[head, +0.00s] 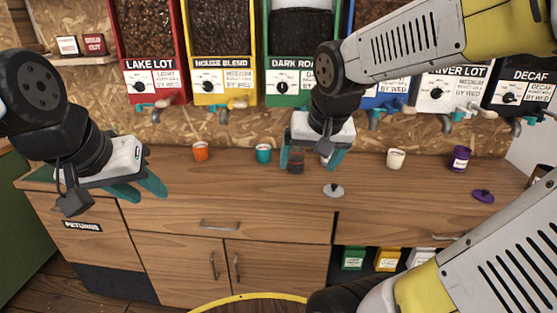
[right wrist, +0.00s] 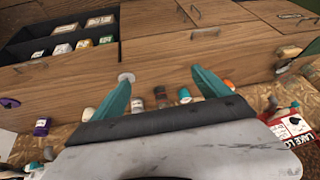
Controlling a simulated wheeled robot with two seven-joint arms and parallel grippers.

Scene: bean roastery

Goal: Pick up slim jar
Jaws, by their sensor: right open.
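Several small jars stand along the back of the wooden counter, and I cannot tell for sure which is the slim one. A dark brown jar (head: 296,160) stands beside my right gripper's left finger in the head view. It also shows in the right wrist view (right wrist: 160,97), beyond the finger gap. My right gripper (head: 311,160) is open and empty, pointing down over the counter; its fingers also show in the wrist view (right wrist: 160,80). A pale jar (right wrist: 137,105) beside the brown one is mostly hidden in the head view. My left gripper (head: 139,188) is open and empty at the counter's left.
An orange jar (head: 201,151) and a teal jar (head: 263,153) stand left of the right gripper. A cream jar (head: 396,158) and a purple jar (head: 460,158) stand right. A grey lid (head: 333,190) and purple lid (head: 484,196) lie in front. Bean dispensers (head: 225,50) hang behind.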

